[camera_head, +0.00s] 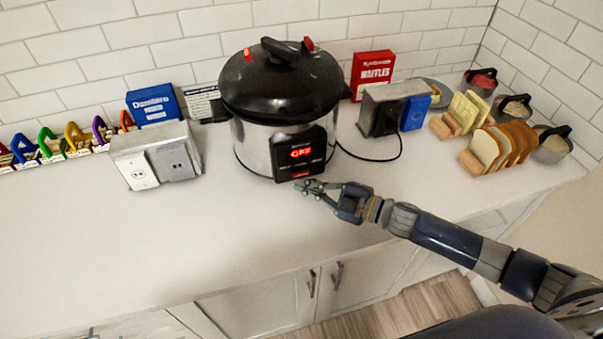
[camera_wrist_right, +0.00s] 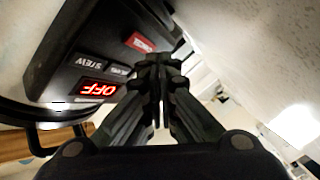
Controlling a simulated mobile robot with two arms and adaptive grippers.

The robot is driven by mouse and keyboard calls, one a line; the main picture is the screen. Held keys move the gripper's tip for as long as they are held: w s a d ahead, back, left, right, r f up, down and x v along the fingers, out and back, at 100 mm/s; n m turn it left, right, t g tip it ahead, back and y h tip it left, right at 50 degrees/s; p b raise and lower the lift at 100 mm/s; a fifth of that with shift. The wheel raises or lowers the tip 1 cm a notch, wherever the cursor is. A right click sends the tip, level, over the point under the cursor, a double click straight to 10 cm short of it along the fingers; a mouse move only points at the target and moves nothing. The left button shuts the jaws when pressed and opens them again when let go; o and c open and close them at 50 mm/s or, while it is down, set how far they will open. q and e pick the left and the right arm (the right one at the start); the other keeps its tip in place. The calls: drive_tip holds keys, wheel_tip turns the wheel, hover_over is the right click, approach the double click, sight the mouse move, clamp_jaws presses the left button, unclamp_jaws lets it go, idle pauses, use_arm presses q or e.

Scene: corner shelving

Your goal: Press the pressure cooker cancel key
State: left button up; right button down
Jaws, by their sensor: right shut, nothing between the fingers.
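The pressure cooker (camera_head: 285,95) stands on the counter against the tiled wall, with a black lid and steel body. Its black control panel (camera_head: 301,152) faces the front and shows a lit red "OFF"; a red key (camera_head: 303,174) is at its lower edge. In the right wrist view the panel (camera_wrist_right: 85,60) fills the upper left, with the red key (camera_wrist_right: 140,42) just beyond the fingertips. My right gripper (camera_head: 304,187) is shut and empty, its tips just below and very close to the red key. It also shows in the wrist view (camera_wrist_right: 157,68). Whether it touches cannot be told. My left gripper is not in view.
An outlet box (camera_head: 157,158) stands left of the cooker, with a blue box (camera_head: 154,104) behind it. A red waffles box (camera_head: 372,70), another outlet box (camera_head: 390,105) and a bread rack (camera_head: 497,147) stand right. The front counter is clear.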

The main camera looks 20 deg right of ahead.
drive_tip(key=shift+s+p, duration=0.95)
drive_tip(key=shift+s, duration=1.55)
drive_tip(key=shift+s, duration=0.1)
